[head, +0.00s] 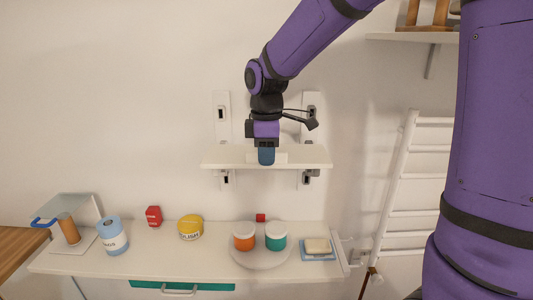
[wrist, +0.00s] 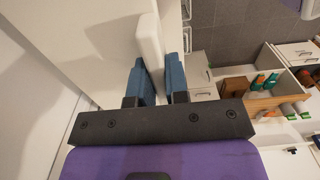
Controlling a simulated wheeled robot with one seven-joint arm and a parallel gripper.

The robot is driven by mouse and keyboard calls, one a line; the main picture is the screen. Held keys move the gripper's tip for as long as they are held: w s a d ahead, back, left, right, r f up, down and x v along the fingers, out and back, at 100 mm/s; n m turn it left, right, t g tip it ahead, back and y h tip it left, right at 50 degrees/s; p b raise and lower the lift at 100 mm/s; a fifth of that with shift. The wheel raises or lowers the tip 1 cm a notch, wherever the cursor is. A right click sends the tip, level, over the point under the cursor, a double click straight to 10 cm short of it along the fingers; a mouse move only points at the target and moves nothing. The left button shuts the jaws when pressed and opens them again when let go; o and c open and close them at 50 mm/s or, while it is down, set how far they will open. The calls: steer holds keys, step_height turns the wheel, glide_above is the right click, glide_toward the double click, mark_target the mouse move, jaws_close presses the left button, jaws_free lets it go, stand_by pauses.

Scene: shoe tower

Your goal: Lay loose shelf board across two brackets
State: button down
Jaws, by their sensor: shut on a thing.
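The loose shelf board (head: 222,157) is a pale cream plank, level in the head view, in front of the two wall brackets. The left bracket (head: 222,118) and right bracket (head: 311,108) are white uprights with dark slots; parts of both also show just below the board. My gripper (head: 266,158) is shut on the board's front edge, at about its middle. In the wrist view the blue fingers (wrist: 160,82) stand either side of a white block-like part (wrist: 150,40) by the board. Whether the board touches the bracket arms cannot be told.
A white rack (head: 410,180) stands right. A higher shelf (head: 412,37) is upper right.

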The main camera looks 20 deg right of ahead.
steer(key=shift+f, duration=0.2)
steer(key=c, duration=1.1)
jaws_free()
steer(key=shift+o, duration=0.2)
step_height(320, 180, up, 11)
steer(key=shift+f, duration=0.1)
